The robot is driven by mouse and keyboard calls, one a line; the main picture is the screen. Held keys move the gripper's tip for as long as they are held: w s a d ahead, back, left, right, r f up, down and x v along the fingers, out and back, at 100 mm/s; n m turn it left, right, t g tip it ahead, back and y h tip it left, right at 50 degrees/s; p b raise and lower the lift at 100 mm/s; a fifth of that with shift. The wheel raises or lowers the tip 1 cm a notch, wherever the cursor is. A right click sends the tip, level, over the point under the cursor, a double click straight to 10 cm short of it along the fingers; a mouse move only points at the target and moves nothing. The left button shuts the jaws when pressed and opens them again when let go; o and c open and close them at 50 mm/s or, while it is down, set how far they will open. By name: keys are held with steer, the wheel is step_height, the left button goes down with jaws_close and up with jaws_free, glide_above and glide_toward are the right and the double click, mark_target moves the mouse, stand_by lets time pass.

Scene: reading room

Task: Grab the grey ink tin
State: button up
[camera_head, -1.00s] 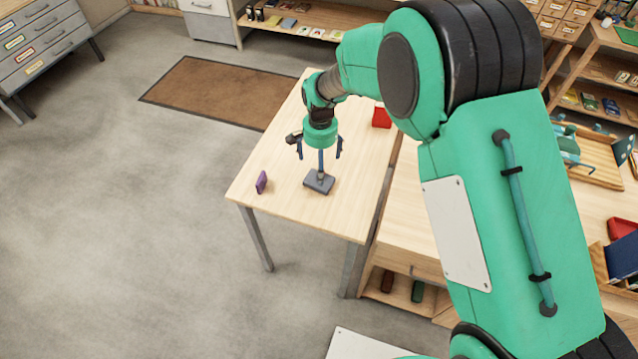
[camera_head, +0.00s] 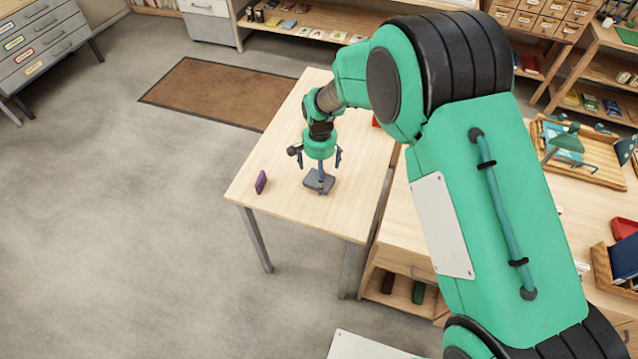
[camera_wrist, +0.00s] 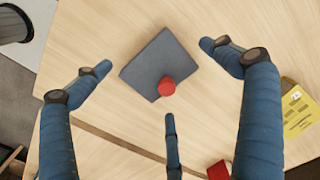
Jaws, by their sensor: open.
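The grey ink tin (camera_head: 326,186) lies flat on the pale wooden table, a low dark-grey square block. In the wrist view the grey tin (camera_wrist: 150,62) shows a round red knob (camera_wrist: 167,86) on it near one edge. My gripper (camera_head: 320,167) points down just above the tin. Its blue fingers are spread open and hold nothing. In the wrist view the open fingers (camera_wrist: 157,76) stand around the tin, left, right and below, and bare table shows between them and the tin. Whether any finger touches it I cannot tell.
A small purple item (camera_head: 261,182) stands left of the tin near the table's (camera_head: 350,215) left edge. A red item (camera_head: 376,121) sits farther back, mostly behind my arm. A yellow card-like item (camera_wrist: 298,111) lies right in the wrist view.

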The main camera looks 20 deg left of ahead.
steer(key=shift+f, duration=1.25)
steer(key=shift+c, duration=0.5)
steer(key=c, duration=1.8)
steer(key=shift+r, duration=0.1)
steer(key=shift+r, duration=0.4)
step_height(320, 180, up, 3)
steer(key=shift+w+r+p, duration=0.1)
steer(key=shift+p, duration=0.45)
steer(key=s+d, duration=0.3)
steer(key=s, duration=0.1)
steer(key=s+d+p, duration=0.1)
steer(key=s+d, duration=0.2)
steer(key=s, duration=0.1)
steer(key=s+d+r+p, duration=0.1)
steer(key=s+d, duration=0.2)
steer(key=s, duration=0.2)
steer(key=shift+s+d, duration=0.1)
steer(key=shift+d, duration=0.05)
